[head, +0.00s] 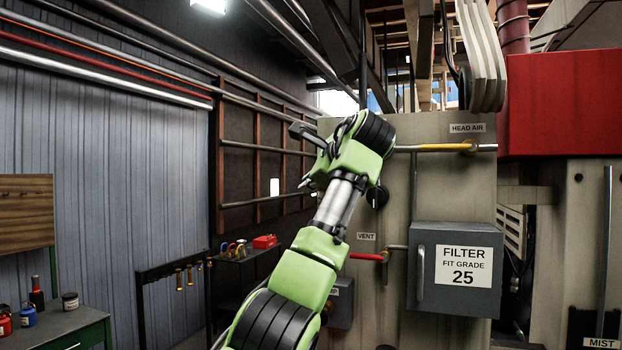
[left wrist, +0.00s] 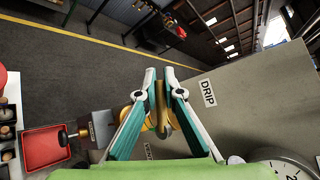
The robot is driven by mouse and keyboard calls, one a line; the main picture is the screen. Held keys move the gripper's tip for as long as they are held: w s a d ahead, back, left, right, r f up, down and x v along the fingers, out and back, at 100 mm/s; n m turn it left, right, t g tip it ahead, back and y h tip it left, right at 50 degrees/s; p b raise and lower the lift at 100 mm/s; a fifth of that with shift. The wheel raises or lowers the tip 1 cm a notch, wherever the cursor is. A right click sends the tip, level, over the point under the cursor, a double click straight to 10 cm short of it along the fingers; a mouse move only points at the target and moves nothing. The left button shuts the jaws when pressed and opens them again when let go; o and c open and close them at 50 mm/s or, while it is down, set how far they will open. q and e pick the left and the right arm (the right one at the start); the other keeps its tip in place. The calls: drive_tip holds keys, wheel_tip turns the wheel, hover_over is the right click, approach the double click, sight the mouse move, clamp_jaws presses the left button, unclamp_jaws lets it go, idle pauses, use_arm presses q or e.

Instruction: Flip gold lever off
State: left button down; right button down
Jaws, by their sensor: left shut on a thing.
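The gold lever (left wrist: 161,112) shows in the left wrist view between the two fingers of my left gripper (left wrist: 160,76), which is shut on it. Its round gold base shows partly behind the fingers. A label reading DRIP (left wrist: 208,92) is on the grey panel to the right of the fingertips. In the head view my left arm reaches up to the left edge of the machine panel (head: 330,126). There the lever is hidden, and the left gripper is mostly hidden behind my own wrist. My right gripper is not in view.
A yellow-handled lever (head: 443,147) sits under the HEAD AIR label. A red lever (head: 366,256) sits by the VENT label. A grey FILTER box (head: 455,310) juts out at right. A gauge (left wrist: 280,172) and a red tray (left wrist: 44,148) show in the left wrist view.

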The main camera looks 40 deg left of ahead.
use_arm(q)
drive_tip(key=shift+f+n+h, duration=0.6)
drive_tip(key=shift+n+h, duration=0.1)
drive_tip(key=shift+h, duration=0.4)
drive_tip(key=shift+f, duration=0.1)
drive_tip(key=c, duration=2.2)
unclamp_jaws()
drive_tip(key=shift+o, duration=0.2)
drive_tip(key=shift+s, duration=0.1)
drive_tip(key=v, duration=1.2)
